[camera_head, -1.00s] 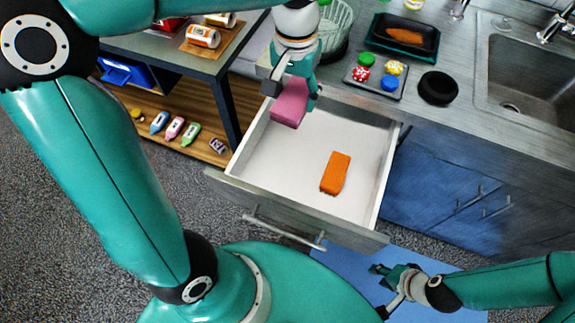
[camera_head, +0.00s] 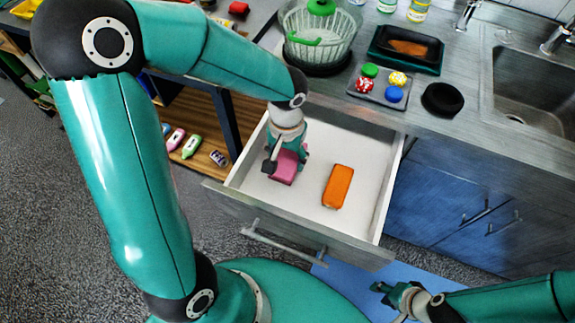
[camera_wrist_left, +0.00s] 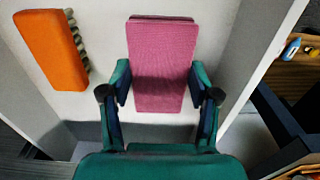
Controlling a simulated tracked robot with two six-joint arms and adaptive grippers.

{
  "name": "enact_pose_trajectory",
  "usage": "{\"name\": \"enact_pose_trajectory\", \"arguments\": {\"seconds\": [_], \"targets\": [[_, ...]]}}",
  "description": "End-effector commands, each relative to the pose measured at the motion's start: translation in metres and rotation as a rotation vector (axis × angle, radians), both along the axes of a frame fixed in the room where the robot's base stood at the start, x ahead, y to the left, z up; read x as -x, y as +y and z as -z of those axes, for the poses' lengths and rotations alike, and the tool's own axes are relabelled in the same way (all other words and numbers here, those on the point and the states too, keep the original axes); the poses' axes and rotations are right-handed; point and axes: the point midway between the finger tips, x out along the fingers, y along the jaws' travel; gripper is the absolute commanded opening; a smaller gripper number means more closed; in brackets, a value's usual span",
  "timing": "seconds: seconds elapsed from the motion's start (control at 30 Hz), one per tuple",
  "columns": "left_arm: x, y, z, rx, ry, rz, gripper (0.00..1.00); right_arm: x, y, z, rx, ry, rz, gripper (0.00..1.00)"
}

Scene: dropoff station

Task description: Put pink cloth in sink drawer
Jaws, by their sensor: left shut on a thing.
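The pink cloth (camera_head: 285,168) is a folded pink block in my left gripper (camera_head: 286,155). My left gripper is shut on it, with one finger on each side, as the left wrist view shows the cloth (camera_wrist_left: 162,65) between the fingertips (camera_wrist_left: 160,85). The cloth is inside the open sink drawer (camera_head: 300,203), in its left part; I cannot tell whether it touches the drawer floor. An orange sponge-like block (camera_head: 338,186) lies in the drawer to the right of the cloth. My right gripper (camera_head: 388,295) is low at the right, empty, in front of the drawer; its fingers are too small to judge.
The counter above holds a dish basket (camera_head: 318,38), a black tray (camera_head: 405,48), a small tray with coloured caps (camera_head: 380,86), a black round object (camera_head: 442,99) and a sink (camera_head: 525,85). A shelf table (camera_head: 215,130) stands left of the drawer. The drawer's front right floor is clear.

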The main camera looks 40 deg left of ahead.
Motion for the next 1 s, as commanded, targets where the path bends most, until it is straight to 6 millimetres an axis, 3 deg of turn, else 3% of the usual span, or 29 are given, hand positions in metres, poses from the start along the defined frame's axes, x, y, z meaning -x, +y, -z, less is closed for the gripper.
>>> {"name": "enact_pose_trajectory", "arguments": {"seconds": [0.3, 0.73, 0.77, 0.9, 1.0], "targets": [[0.001, -0.001, 0.039, 0.001, 0.004, 0.002, 0.11, 0.0, 0.0, 0.005, 0.0, 0.0, 0.0, 0.37], [0.0, -0.001, 0.045, 0.0, 0.001, 0.002, 0.11, 0.0, 0.0, 0.011, 0.0, 0.0, 0.0, 0.37], [0.0, -0.001, 0.045, 0.0, 0.001, 0.002, 0.63, 0.0, 0.0, 0.01, 0.0, 0.0, 0.0, 0.37], [0.0, -0.001, 0.043, 0.0, 0.001, 0.002, 0.86, 0.0, 0.0, 0.009, 0.0, 0.0, 0.0, 0.37], [0.0, -0.001, 0.043, 0.0, 0.001, 0.002, 0.86, 0.0, 0.0, 0.009, 0.0, 0.0, 0.0, 0.37]]}}
